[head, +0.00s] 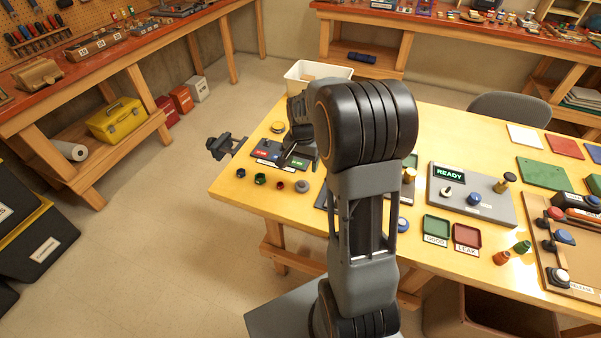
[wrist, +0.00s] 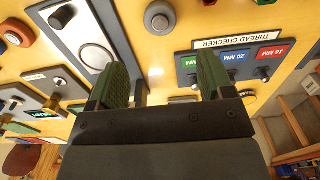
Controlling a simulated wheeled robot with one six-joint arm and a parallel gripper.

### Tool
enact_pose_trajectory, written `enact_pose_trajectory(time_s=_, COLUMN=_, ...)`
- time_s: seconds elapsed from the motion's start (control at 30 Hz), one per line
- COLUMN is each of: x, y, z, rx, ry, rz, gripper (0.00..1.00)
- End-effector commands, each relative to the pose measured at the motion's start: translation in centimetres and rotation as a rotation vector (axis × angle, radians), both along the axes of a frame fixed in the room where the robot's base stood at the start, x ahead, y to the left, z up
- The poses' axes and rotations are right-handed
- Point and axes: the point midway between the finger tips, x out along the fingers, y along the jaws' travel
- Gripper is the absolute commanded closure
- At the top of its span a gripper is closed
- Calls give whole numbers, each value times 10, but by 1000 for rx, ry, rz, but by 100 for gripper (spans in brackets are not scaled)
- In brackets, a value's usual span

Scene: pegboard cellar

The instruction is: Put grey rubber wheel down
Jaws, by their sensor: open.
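The grey rubber wheel (head: 302,186) appears to be the small round grey piece on the yellow tabletop, at the right end of a row of small coloured parts. In the head view my gripper (head: 290,155) is over the table beside the thread checker (head: 281,154), partly hidden by my arm.
A white bin (head: 318,72) stands at the table's far edge. A vise (head: 228,146) is at the left edge. The READY panel (head: 472,194), a green GOOD tray (head: 436,228) and a red LEAK tray (head: 466,239) are to the right.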

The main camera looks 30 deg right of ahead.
Motion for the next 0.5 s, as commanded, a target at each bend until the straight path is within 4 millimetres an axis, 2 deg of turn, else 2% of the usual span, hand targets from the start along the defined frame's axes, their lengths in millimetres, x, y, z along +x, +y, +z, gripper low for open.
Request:
enact_pose_trajectory(time_s=0.17, x=-2, y=2, z=19, rx=-2, ry=-8, rz=14, gripper=26)
enact_pose_trajectory(time_s=0.27, x=-13, y=13, z=37, rx=-10, ry=-38, rz=78, gripper=26)
enact_pose_trajectory(time_s=0.37, x=-35, y=31, z=62, rx=-25, ry=-89, rz=202, gripper=26)
enact_pose_trajectory(time_s=0.5, x=-76, y=58, z=88, rx=-57, ry=-172, rz=410, gripper=26)
